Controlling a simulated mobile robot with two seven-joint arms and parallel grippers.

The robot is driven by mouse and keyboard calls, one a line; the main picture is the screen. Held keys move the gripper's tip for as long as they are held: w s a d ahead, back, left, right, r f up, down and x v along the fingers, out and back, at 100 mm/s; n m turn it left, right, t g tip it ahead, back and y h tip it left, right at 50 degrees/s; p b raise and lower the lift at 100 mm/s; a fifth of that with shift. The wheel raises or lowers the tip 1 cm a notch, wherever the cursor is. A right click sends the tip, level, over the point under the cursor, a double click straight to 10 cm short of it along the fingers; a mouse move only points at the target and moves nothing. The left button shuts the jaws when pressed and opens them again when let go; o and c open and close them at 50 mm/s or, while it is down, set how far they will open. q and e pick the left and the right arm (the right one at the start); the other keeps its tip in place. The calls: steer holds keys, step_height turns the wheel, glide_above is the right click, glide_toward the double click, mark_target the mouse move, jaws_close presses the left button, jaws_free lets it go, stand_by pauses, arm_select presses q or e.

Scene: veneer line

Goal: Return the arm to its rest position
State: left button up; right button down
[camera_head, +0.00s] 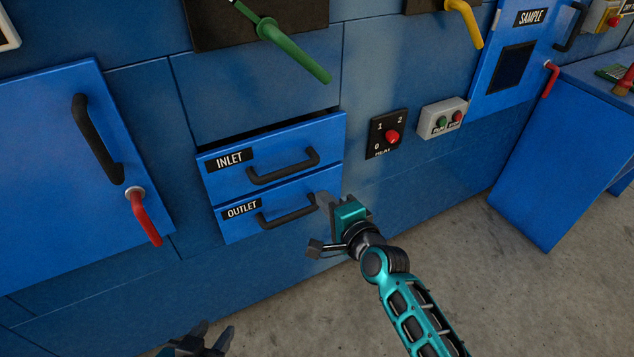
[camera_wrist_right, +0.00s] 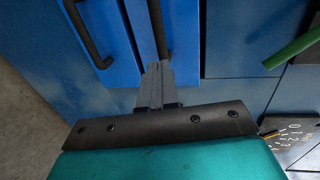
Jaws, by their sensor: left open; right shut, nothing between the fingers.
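My right arm comes in from the lower right in the head view. Its teal gripper (camera_head: 322,200) is shut and empty, close to the right end of the black handle on the OUTLET drawer (camera_head: 228,226). Whether it touches the handle I cannot tell. In the right wrist view the shut fingers (camera_wrist_right: 157,72) point at a black handle (camera_wrist_right: 157,25). The INLET drawer (camera_head: 215,180) is just above, with a dark gap along its top edge. My left gripper (camera_head: 205,338) is open and empty at the bottom edge of the head view.
A blue door with a black handle (camera_head: 95,140) and a red lever (camera_head: 146,220) is at the left. Green (camera_head: 295,52) and yellow (camera_head: 466,22) levers stick out above. A selector switch (camera_head: 389,134) and button box (camera_head: 442,118) are right of the drawers. The floor (camera_head: 440,275) is clear.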

steer(key=shift+v, duration=1.4)
steer(key=s+d+f+n+g+h, duration=0.1)
steer(key=s+d+f+n, duration=0.4)
steer(key=s, duration=0.5)
steer(key=s+d+f+n+g+h, duration=0.2)
steer(key=s+d+f+n+h, duration=0.2)
steer(key=s+d+n, duration=0.3)
steer(key=s+f+n, duration=0.1)
steer(key=s+n, duration=0.1)
steer(key=n, duration=0.1)
steer(key=shift+s+d+f, duration=0.15)
steer(key=shift+s+d, duration=0.15)
steer(key=shift+s, duration=0.1)
